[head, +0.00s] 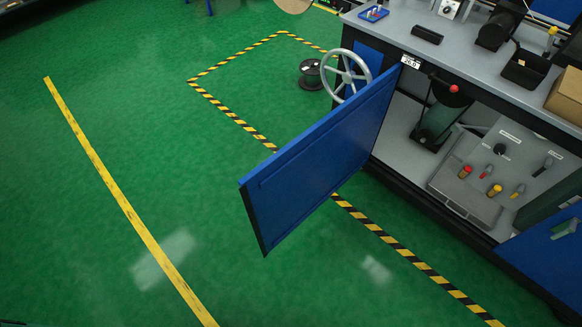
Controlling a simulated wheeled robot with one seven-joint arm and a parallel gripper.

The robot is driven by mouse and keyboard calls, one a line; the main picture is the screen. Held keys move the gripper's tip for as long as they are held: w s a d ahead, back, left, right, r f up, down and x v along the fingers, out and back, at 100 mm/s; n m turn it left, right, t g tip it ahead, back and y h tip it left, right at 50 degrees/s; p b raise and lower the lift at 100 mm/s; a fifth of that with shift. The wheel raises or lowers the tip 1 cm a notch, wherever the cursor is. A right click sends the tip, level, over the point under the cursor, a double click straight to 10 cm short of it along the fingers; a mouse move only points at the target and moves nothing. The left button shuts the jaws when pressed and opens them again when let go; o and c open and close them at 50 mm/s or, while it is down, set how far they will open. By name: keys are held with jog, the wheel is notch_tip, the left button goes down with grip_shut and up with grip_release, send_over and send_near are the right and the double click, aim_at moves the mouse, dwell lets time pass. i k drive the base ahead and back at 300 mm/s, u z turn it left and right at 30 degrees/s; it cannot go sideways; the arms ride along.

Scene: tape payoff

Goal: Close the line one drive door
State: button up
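The drive door (318,158) is a blue panel with a dark lower edge. It stands wide open, swung out from the front of the machine cabinet (375,175) over the floor. Its hinge side meets the cabinet near a small white label (411,62). The open compartment (400,130) shows a dark green motor-like unit with a red knob (454,89) and a grey panel (480,180) with red and yellow knobs and levers. I cannot tell from this view whether the door has a handle. My gripper is not in view.
A grey handwheel (346,76) and a black spool (311,75) are behind the door. Another blue panel (548,250) is at the lower right. The benchtop carries a cardboard box (567,96) and black bins. Green floor (90,210) left of the door is clear, with yellow and striped lines.

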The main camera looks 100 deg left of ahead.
aim_at(280, 194)
jog(key=k, duration=1.8)
jog(key=u, duration=1.8)
jog(key=i, duration=1.05)
jog(key=z, duration=0.4)
jog(key=k, duration=0.3)
jog(key=z, duration=0.05)
